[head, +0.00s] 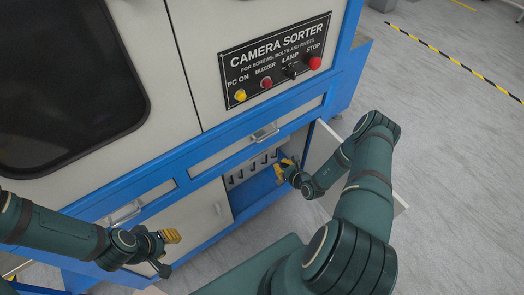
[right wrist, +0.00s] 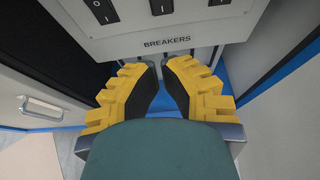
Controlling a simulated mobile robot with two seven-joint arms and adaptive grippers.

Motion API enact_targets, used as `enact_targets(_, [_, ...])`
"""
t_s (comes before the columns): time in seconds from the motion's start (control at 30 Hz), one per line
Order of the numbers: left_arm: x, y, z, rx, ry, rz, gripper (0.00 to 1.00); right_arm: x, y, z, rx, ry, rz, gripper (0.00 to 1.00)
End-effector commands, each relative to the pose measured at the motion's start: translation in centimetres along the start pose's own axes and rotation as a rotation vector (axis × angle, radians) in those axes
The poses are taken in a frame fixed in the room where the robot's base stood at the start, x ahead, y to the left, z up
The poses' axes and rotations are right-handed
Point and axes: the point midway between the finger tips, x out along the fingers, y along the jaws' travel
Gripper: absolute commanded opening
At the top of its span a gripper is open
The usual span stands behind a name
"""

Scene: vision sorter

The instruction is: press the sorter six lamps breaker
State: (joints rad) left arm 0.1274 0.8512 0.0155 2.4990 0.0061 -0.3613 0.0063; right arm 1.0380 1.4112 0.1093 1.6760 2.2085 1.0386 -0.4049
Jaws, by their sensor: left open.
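The breaker panel (right wrist: 200,25) is a light plate marked BREAKERS, with black rocker switches (right wrist: 103,12) at the top of the right wrist view. Their upper parts and any name labels are cut off, so I cannot tell which one is the lamps breaker. In the head view the panel (head: 236,178) shows inside the open lower cabinet of the camera sorter (head: 205,75). My right gripper (head: 286,167) is at the cabinet opening. Its yellow fingertips (right wrist: 160,72) are close together below the panel, with nothing seen between them. My left gripper (head: 166,250) is open and empty before the closed door.
The open cabinet door (head: 322,150) stands to the right of my right gripper, close to my right arm. The closed door (head: 195,218) is to the left. A control strip (head: 275,60) with buttons and a knob is above. Grey floor lies clear at right.

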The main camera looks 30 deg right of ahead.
Motion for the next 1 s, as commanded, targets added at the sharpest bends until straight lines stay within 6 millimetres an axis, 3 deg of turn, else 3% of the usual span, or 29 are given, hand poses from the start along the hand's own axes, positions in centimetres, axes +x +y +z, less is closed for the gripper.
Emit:
enact_targets(0.27, [0.5,-0.2,0.2,0.001,-0.003,0.000,0.40,2.1,0.1,0.0,-0.003,-0.002,0.003,0.00])
enact_targets(0.7, [2.5,-0.9,1.1,0.007,-0.023,0.002,0.40,10.5,0.2,-0.2,-0.002,-0.001,0.004,0.00])
enact_targets(1.0, [3.2,-1.2,1.3,0.009,-0.026,0.003,0.40,13.6,0.1,1.1,-0.002,0.000,0.004,0.00])
